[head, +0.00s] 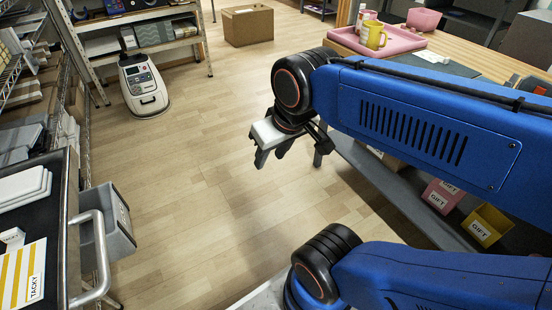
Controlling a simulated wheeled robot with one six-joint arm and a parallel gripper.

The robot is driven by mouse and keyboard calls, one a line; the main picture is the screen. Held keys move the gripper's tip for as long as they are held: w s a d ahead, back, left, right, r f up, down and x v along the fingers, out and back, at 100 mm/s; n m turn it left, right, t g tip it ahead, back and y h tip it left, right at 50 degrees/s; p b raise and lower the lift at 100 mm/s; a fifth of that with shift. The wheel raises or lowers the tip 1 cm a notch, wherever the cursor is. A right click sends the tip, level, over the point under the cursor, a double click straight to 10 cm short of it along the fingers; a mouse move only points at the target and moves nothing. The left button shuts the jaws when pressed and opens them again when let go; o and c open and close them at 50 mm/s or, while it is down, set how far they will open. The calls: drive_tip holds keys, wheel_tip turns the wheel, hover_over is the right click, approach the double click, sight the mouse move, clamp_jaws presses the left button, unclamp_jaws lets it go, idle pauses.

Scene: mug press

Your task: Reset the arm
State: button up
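My blue arm reaches in from the right side of the head view, bent back on itself, with its upper link level above the lower one. My gripper (272,155) hangs at the end of the arm over the open floor, left of the wooden table. It has a pale grey body and dark fingers pointing down. No mug or other object shows in it.
Gift boxes (486,225) sit below. A black cart (62,225) stands left. A cardboard box (248,25) and white machine (143,86) rest on the floor.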

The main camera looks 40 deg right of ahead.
drive_tip(key=shift+s+d+f, duration=0.4)
drive_tip(key=shift+d+f, duration=0.05)
drive_tip(key=shift+f, duration=0.2)
idle(1.0)
